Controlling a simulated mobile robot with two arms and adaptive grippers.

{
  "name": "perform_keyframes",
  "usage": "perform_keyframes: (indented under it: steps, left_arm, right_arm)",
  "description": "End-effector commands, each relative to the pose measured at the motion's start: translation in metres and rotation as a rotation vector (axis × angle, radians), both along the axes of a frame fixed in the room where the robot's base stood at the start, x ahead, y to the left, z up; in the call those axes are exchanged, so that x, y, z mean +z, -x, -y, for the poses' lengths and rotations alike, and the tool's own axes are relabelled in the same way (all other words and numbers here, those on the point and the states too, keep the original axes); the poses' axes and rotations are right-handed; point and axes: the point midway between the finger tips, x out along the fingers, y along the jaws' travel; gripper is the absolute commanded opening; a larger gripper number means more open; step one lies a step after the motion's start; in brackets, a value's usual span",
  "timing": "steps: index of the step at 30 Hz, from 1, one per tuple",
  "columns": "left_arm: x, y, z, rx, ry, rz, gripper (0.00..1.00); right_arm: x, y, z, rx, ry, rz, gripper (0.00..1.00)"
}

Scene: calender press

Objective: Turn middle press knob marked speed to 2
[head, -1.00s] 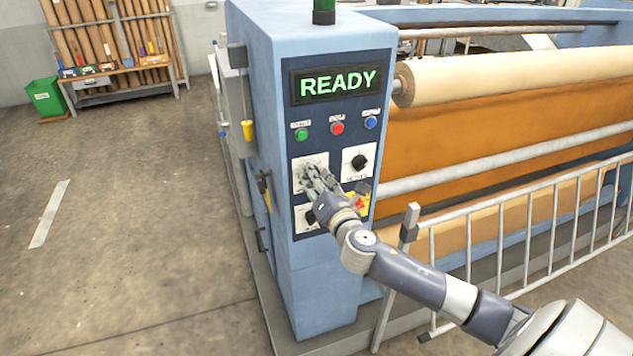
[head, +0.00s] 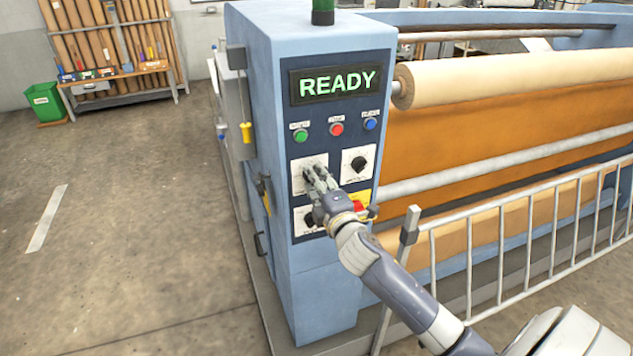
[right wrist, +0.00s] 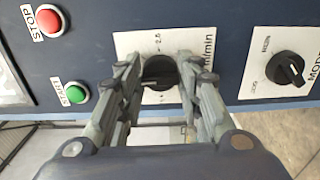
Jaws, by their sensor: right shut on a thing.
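The speed knob (right wrist: 158,72) is black and sits on a white plate (right wrist: 122,42) with "m/min" and a "2.5" mark visible in the right wrist view. In the head view its plate (head: 298,187) is the upper left one on the press panel. My right gripper (head: 312,174) is at this plate and hides the knob there. In the right wrist view my right gripper (right wrist: 160,78) has its fingers on both sides of the knob, shut on it. The knob's pointer cannot be read. My left gripper is out of view.
A mode knob (head: 358,163) sits to the right, another knob plate (head: 302,222) below. A red stop button (head: 358,207) on yellow is close to my wrist. Green (head: 300,136), red (head: 337,129) and blue (head: 370,123) buttons are above. A railing (head: 500,255) stands at right.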

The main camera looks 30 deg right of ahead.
Motion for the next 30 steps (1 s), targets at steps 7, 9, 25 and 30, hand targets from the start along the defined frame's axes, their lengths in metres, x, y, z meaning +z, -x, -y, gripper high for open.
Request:
perform_keyframes:
  steps: [7, 9, 25, 30]
  left_arm:
    - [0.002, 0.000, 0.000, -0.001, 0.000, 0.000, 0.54]
    - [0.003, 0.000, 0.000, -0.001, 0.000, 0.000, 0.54]
    - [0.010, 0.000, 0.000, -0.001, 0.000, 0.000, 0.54]
    - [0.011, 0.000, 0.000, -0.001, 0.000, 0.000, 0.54]
  right_arm:
    - [0.000, 0.000, 0.001, -0.004, -0.229, 0.057, 0.09]
    - [0.000, 0.000, 0.001, -0.003, -0.293, 0.073, 0.09]
    - [-0.002, 0.000, 0.000, -0.002, -0.679, 0.165, 0.09]
    - [-0.002, 0.000, 0.000, -0.003, -0.738, 0.178, 0.09]
